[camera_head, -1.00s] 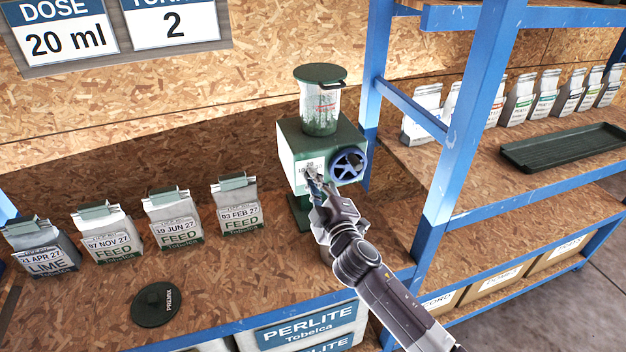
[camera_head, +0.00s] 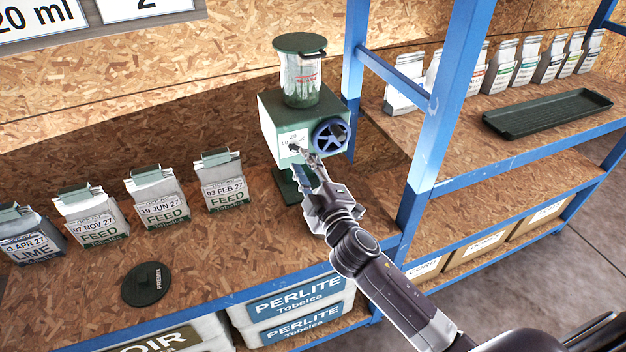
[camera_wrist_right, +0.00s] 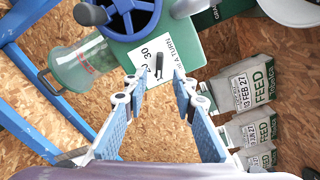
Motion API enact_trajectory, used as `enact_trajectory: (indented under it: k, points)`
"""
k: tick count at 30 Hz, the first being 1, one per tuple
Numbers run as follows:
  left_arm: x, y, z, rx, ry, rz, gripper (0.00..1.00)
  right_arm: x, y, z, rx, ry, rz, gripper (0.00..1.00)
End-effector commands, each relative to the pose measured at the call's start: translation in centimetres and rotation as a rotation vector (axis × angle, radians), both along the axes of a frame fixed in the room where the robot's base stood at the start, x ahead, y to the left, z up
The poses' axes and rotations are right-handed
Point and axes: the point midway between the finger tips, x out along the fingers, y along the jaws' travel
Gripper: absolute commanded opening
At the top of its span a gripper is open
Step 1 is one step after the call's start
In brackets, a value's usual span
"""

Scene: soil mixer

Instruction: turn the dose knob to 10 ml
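The green soil mixer (camera_head: 273,125) stands on the wooden shelf, with a clear hopper (camera_head: 300,82) on top and a blue handwheel (camera_head: 331,137) on its front. Left of the wheel is a white dial plate (camera_head: 285,136) with small numbers. The dark dose knob (camera_head: 297,148) sits on it; the wrist view shows the knob (camera_wrist_right: 159,66) as a slim dark bar on the plate (camera_wrist_right: 146,60). Which number it points at is unclear. My right gripper (camera_wrist_right: 158,82) is open and empty, its fingertips just short of the knob, on either side of it. My left gripper is out of view.
Several feed and lime bags (camera_head: 155,196) stand left of the mixer, and a dark premix lid (camera_head: 146,284) lies in front. A blue post (camera_head: 436,120) rises to the right. A dark tray (camera_head: 548,112) lies on the right shelf. The shelf between bags and mixer is clear.

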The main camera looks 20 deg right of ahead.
Motion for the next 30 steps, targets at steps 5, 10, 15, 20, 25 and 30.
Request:
enact_trajectory:
  k: [5,10,15,20,25,30]
  points:
    - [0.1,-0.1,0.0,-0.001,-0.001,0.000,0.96,-3.5,-0.1,-0.1,0.002,0.003,0.001,0.25]
    - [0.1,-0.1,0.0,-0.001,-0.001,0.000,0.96,-5.7,-0.2,-0.1,0.000,0.001,0.000,0.25]
    - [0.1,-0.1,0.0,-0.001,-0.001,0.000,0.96,-6.8,-0.3,0.0,0.000,0.000,-0.001,0.25]
    - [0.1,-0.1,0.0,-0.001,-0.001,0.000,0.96,-7.1,-0.3,0.1,-0.001,0.000,-0.001,0.25]
    - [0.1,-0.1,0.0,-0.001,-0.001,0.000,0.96,-7.1,-0.3,0.1,-0.001,-0.001,0.000,0.25]
    - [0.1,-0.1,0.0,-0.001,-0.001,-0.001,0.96,-7.1,-0.3,0.0,-0.001,-0.001,0.000,0.25]
